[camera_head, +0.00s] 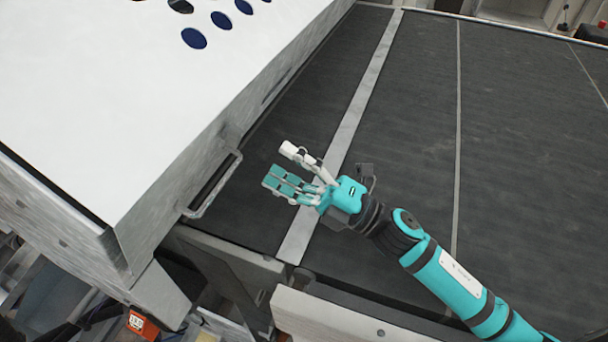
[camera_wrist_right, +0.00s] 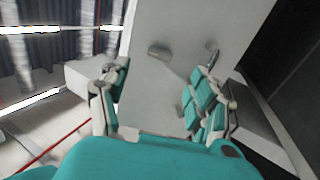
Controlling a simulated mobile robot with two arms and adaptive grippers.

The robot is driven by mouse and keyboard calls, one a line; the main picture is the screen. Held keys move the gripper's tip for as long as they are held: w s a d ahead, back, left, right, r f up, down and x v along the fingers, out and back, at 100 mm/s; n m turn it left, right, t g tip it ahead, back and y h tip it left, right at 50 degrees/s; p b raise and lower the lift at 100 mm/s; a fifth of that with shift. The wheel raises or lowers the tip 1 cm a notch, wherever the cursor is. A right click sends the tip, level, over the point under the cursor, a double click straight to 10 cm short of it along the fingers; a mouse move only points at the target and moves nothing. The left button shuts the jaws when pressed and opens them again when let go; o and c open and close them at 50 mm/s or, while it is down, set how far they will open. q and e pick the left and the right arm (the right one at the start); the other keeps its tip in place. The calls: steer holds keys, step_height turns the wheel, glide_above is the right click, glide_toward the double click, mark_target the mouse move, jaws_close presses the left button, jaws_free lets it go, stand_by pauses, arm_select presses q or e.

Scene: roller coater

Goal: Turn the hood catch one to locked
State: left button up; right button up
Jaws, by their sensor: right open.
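The white hood (camera_head: 90,110) fills the left of the head view, with a metal bar handle (camera_head: 215,185) on its grey side. My right gripper (camera_head: 282,166) is open and empty to the right of that handle, apart from it, over the dark surface. In the right wrist view its spread fingers (camera_wrist_right: 158,80) face a pale grey panel (camera_wrist_right: 185,20). A small rounded grey fitting (camera_wrist_right: 160,50) and a narrow upright fitting (camera_wrist_right: 212,55) are on that panel. Which is hood catch one, and its setting, I cannot tell. My left gripper is out of view.
A dark flat bed (camera_head: 410,110) with pale strips lies under my right arm and is clear of loose objects. A light metal beam (camera_head: 340,318) edges it in front. An orange box (camera_head: 143,324) sits low at the left. Dark round holes (camera_head: 194,38) mark the hood top.

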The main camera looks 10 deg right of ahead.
steer(key=v, duration=0.3)
steer(key=shift+s+d+f, duration=0.15)
steer(key=shift+s+d, duration=0.05)
steer(key=shift+d, duration=0.1)
